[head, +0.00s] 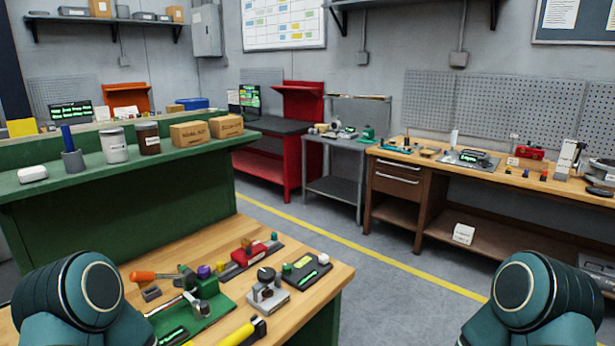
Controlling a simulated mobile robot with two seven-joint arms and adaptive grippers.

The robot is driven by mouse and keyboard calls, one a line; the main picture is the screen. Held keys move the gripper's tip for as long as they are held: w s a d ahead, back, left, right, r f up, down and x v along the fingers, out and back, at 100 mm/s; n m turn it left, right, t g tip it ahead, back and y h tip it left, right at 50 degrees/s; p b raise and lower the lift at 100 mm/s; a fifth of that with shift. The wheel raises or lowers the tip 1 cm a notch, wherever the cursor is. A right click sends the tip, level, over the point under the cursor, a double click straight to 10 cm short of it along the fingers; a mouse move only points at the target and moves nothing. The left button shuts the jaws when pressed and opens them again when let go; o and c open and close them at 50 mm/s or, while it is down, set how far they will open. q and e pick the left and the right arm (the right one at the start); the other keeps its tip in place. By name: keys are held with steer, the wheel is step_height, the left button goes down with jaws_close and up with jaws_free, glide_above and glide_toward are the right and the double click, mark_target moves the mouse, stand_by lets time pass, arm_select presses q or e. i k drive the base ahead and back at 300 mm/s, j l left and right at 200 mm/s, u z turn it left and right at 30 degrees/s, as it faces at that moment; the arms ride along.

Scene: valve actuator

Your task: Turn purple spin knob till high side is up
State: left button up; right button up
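A small purple knob (204,271) sits on a green device (206,287) on the wooden bench top at the lower left. The device stands on a green base plate with a small green-lit display. A grey metal part is beside it. The knob is too small to tell which of its sides is high. Neither gripper shows in the head view. Only rounded teal parts of my arms show at the lower left and lower right corners, both well apart from the knob.
Around the knob lie an orange-handled tool (144,276), a red device (247,252), a grey block with a black knob (267,289), a green-lit box (308,272) and a yellow-handled tool (238,334). A green raised shelf (110,185) stands behind. Open floor lies to the right.

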mark_target(204, 271)
steer(key=u, duration=1)
steer(key=k+j+z, duration=0.15)
steer(key=j+z, duration=0.2)
